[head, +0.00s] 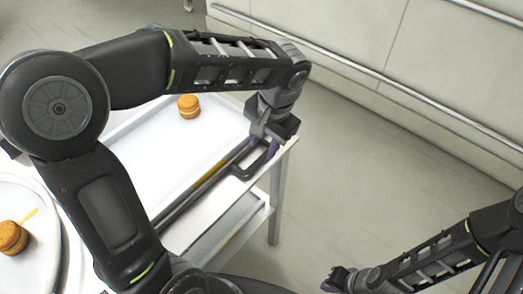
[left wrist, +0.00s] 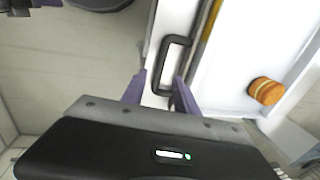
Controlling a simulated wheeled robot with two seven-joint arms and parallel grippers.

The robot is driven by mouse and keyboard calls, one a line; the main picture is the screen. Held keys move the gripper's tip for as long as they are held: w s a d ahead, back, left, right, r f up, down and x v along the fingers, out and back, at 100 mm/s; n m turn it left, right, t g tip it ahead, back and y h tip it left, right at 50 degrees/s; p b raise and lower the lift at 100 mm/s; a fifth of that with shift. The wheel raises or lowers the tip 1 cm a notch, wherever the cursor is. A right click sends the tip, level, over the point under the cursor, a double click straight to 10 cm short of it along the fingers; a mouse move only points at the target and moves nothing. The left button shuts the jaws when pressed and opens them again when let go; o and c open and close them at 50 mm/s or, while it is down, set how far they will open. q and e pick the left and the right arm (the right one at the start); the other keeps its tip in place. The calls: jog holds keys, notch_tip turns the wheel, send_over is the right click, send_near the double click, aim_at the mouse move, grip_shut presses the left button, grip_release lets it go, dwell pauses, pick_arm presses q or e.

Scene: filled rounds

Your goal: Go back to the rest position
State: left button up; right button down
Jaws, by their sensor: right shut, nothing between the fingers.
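My left gripper (head: 260,150) is at the right end of the white tray (head: 160,150), over its black handle (head: 262,165). In the left wrist view its two purple fingers (left wrist: 161,92) are apart, with the handle (left wrist: 165,62) just beyond and partly between them. I cannot tell whether they touch it. Nothing is held. My right gripper (head: 336,282) is at the bottom of the head view, right of the table, shut and empty, over the floor.
An orange-brown filled round (head: 189,106) lies on the tray; it also shows in the left wrist view (left wrist: 265,91). Another filled round (head: 12,237) lies on a white plate (head: 40,263) at the left. Open floor (head: 350,180) lies right of the table, before a wall with a rail (head: 400,90).

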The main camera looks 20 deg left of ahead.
pick_arm(q)
jog(key=r, duration=0.2)
jog(key=shift+s+d+r, duration=0.1)
jog(key=shift+d+r, duration=0.15)
jog(key=shift+r, duration=0.15)
jog(key=w+d+f+m+t+h, duration=0.1)
jog(key=w+d+f+t+h, duration=0.3)
jog(key=d, duration=0.5)
jog(key=w+d+f+n+h, duration=0.1)
jog(key=d+f+h, duration=0.3)
jog(key=f, duration=0.7)
jog(key=s+a+f+n+g+y, duration=0.1)
jog(key=s+f+n+g, duration=0.3)
jog(key=s+f, duration=1.6)
jog(key=shift+a+f+n+y, duration=0.2)
jog(key=shift+f+n+y, duration=0.1)
jog(key=shift+f+n, duration=0.3)
